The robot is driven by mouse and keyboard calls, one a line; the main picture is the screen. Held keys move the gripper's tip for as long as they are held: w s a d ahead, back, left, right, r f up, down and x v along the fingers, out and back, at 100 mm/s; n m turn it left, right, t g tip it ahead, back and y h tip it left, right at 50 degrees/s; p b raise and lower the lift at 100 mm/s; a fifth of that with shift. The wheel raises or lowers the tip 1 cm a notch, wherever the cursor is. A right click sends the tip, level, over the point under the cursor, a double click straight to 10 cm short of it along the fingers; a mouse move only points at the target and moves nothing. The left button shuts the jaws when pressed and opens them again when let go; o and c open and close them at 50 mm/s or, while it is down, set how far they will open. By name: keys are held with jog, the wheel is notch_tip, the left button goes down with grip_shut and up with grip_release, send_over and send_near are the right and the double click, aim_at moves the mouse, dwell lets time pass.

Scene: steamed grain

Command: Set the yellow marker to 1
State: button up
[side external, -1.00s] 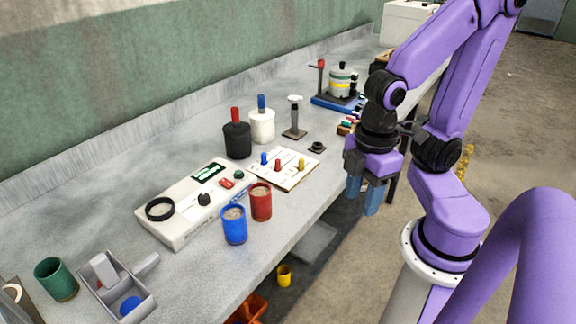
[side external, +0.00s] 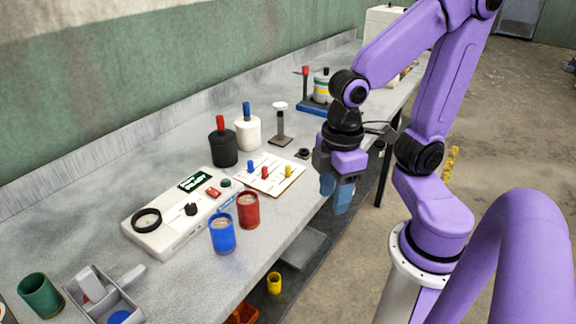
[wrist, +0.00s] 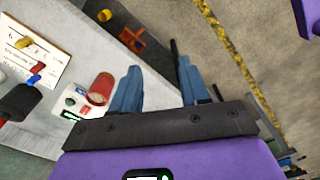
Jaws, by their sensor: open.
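The yellow marker (side external: 288,171) is a small peg standing on a white board (side external: 266,184) with printed lines, at its right side near the table's front edge. A red marker (side external: 265,173) and a blue marker (side external: 250,166) stand on the same board. In the wrist view the yellow marker (wrist: 23,43) shows at the far left. The board's printed numbers are too small to read. My gripper (side external: 337,199) is open and empty, right of the board and out past the table's front edge. Its blue fingers are apart in the wrist view (wrist: 160,67).
Red (side external: 248,211) and blue (side external: 222,234) cups stand left of the board, beside a white control box (side external: 165,232). Black (side external: 223,150) and white (side external: 247,133) jars and a post stand behind the board. A yellow cup (side external: 274,283) is below the table.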

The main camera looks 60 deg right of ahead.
jog(key=w+d+r+m, duration=0.1)
jog(key=w+m, duration=0.3)
jog(key=w, duration=0.4)
jog(key=m, duration=1)
send_over(288, 166)
notch_tip(288, 166, down, 17)
jog(key=shift+d+r, duration=0.1)
grip_shut()
